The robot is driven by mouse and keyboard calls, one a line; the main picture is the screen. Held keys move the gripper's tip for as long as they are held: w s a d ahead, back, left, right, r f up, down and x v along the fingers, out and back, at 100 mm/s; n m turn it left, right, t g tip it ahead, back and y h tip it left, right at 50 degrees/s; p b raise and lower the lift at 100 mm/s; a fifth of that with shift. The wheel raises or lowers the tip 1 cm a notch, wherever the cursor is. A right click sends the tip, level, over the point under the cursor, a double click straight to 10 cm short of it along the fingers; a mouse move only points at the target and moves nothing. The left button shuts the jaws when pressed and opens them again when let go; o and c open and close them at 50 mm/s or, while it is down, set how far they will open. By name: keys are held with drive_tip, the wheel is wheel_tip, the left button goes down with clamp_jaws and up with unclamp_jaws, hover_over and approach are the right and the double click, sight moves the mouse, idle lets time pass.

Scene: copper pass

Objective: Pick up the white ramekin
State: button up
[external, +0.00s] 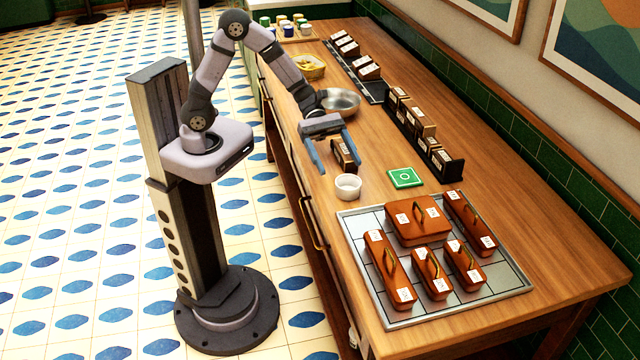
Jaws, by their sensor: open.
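The white ramekin (348,189) stands upright on the wooden counter near its left edge, just left of a green square mat. My gripper (340,169) is open, its two blue fingers pointing down, above and slightly behind the ramekin in the picture. The fingers are apart from the ramekin. A small dark-brown box with a white label (345,156) shows between the fingers. I cannot tell how near it is to them.
A metal tray (500,306) with several copper-brown lidded dishes lies in front of the ramekin. The green mat (405,178) lies to its right. A metal bowl (340,102) is behind my gripper. Black racks (452,172) of labelled boxes line the wall side. A yellow basket (311,68) stands farther back.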

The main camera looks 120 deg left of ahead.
sight(353, 195)
drive_tip(key=shift+f, duration=0.65)
drive_tip(key=shift+p+x, duration=0.8)
drive_tip(key=shift+x, duration=2.9)
drive_tip(key=shift+w+a, duration=0.1)
drive_tip(key=c, duration=1.2)
